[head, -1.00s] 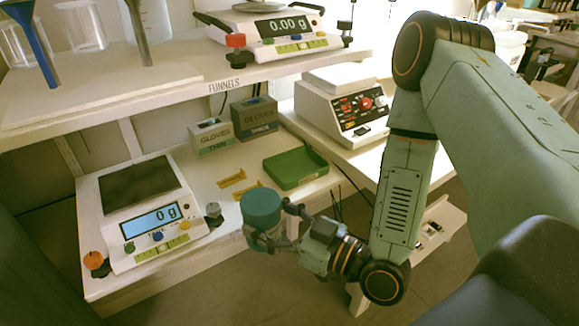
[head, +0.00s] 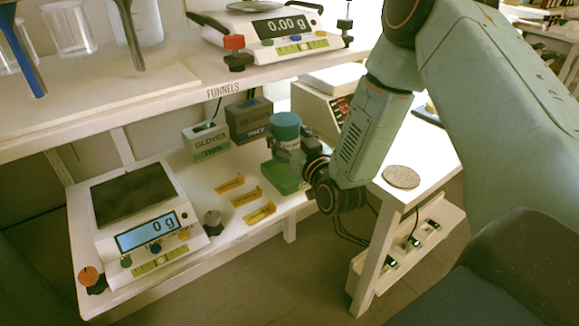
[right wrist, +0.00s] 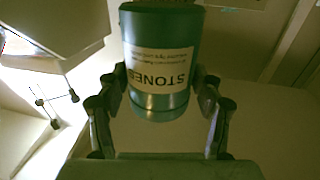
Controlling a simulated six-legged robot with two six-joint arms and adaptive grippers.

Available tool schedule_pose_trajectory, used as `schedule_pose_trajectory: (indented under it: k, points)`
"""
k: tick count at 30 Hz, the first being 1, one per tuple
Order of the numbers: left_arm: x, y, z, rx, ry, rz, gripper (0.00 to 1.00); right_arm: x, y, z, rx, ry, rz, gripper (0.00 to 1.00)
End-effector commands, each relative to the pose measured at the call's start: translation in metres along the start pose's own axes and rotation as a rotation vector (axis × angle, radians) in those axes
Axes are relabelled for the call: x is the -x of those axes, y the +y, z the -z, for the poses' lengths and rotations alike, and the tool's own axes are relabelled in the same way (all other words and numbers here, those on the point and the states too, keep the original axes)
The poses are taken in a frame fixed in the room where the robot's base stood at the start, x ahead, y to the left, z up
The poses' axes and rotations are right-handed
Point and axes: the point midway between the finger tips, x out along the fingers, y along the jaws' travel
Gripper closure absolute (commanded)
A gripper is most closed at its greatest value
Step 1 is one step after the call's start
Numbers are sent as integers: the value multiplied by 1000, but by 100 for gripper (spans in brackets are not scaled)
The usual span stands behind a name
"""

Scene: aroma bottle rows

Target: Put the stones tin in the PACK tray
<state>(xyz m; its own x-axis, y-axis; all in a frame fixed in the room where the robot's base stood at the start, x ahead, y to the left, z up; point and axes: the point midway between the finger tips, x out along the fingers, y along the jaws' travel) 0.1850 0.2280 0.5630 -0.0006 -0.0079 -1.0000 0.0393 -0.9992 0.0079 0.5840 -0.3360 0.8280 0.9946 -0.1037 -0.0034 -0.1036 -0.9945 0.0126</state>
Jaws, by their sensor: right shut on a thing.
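The stones tin (head: 286,132) is a teal, round-lidded tin. In the right wrist view it shows a pale label reading STONES (right wrist: 160,75). My right gripper (head: 296,152) is shut on it, with one finger on each side in the right wrist view (right wrist: 160,100). The green tray (head: 283,182) lies on the lower shelf, and the tin overlaps its far part in the head view. I cannot tell how high the tin is above it. No PACK lettering is readable on the tray. My left gripper is not in view.
A balance reading 0 g (head: 150,232) stands at the shelf's left end. The upper shelf (head: 150,98) overhangs behind. A round disc (head: 401,177) lies on the right table.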

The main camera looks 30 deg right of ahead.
Motion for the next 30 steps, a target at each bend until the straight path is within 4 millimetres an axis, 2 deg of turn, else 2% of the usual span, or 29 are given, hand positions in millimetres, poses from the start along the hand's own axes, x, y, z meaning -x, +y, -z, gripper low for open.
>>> schedule_pose_trajectory:
  k: [1,3,11,18,29,30]
  points:
    - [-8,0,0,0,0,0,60,-1,-1,-11,2,4,1,95]
    - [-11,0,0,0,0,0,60,-2,-1,-20,3,6,2,95]
    - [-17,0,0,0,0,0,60,-3,-2,-35,1,8,3,95]
    - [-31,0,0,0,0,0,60,-4,-3,-65,2,7,4,95]
    - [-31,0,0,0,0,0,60,-4,-3,-67,1,7,3,95]
    - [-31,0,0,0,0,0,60,-3,-3,-70,1,1,3,33]
